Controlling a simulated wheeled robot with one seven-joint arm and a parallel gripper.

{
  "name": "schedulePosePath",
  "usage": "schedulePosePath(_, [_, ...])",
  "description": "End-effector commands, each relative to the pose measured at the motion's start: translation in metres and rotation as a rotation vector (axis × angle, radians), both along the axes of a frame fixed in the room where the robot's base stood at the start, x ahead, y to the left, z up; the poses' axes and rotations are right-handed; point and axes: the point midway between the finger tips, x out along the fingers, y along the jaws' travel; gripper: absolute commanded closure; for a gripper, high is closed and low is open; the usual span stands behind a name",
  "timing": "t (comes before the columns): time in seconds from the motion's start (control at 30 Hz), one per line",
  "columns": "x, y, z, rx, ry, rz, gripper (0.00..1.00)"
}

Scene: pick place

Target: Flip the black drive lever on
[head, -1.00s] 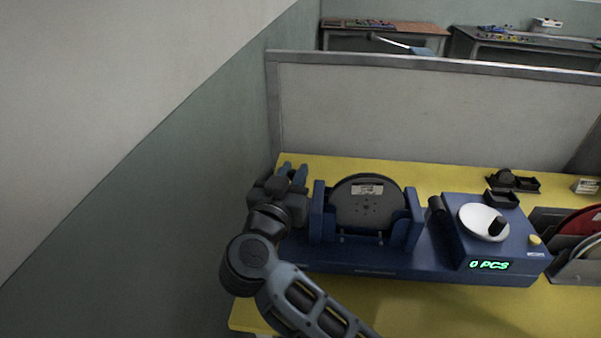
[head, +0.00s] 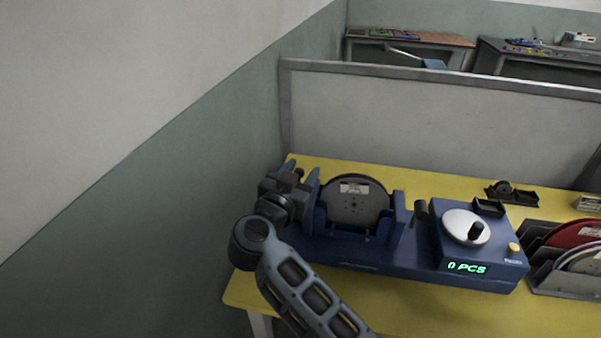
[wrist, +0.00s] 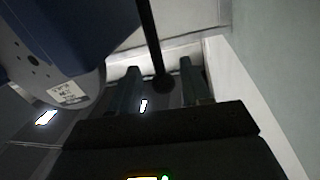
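The black drive lever (wrist: 150,35) is a thin rod with a round knob in the wrist view. Its knob end appears between my two fingers, with gaps on both sides. In the head view a small dark knob shows between the fingertips, at the left end of the blue machine (head: 372,254). My gripper (head: 300,170) is open there, beside the machine's left reel holder. In the wrist view my gripper (wrist: 160,76) has its fingers apart on either side of the knob. The lever's base is hidden in the head view.
A black reel (head: 358,204) stands in the blue holder, close to my gripper. The counter display (head: 467,267) reads 0 PCS. A white disc with a crank (head: 466,228) is at right. The wall is close on the left, and a grey partition (head: 430,120) stands behind.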

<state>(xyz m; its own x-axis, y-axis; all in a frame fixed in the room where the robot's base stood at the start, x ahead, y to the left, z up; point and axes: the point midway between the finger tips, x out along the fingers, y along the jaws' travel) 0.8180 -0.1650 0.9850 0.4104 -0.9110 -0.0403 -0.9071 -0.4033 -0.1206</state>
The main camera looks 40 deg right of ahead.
Motion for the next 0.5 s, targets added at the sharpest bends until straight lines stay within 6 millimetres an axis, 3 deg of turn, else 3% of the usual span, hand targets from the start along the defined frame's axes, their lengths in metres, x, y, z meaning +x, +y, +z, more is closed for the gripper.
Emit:
schedulePosePath(0.27, [0.000, 0.003, 0.000, 0.000, 0.000, 0.003, 0.52])
schedulePosePath(0.5, [-0.013, 0.033, 0.001, -0.002, 0.000, 0.006, 0.52])
